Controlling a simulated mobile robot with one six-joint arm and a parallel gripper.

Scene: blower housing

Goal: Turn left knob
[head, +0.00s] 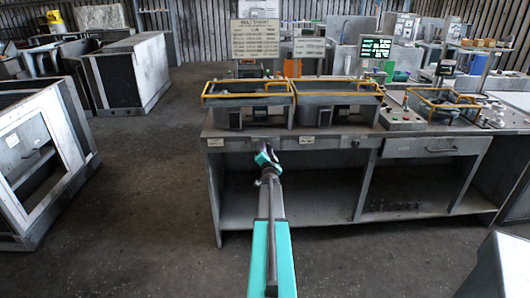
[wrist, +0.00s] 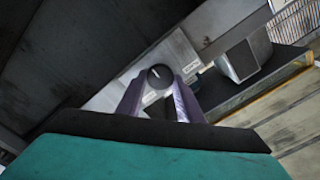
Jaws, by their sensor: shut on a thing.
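The left knob (wrist: 160,76) is a round dark dial with a pale pointer mark, on the grey front panel. In the wrist view it sits between the two purplish fingertips of my gripper (wrist: 161,84), which is shut on it. The pointer mark looks nearly upright in that view, leaning slightly left. In the head view my gripper (head: 267,157) is at the bench's front panel, left of centre, and hides the knob there. A second small dark knob (head: 355,143) shows farther right on the same panel.
The bench (head: 232,180) carries housings with yellow rails (head: 250,94) above the panel. A drawer (head: 432,147) is to the right. Open shelf space lies below. Grey cabinets (head: 130,75) stand at the left, with clear floor between.

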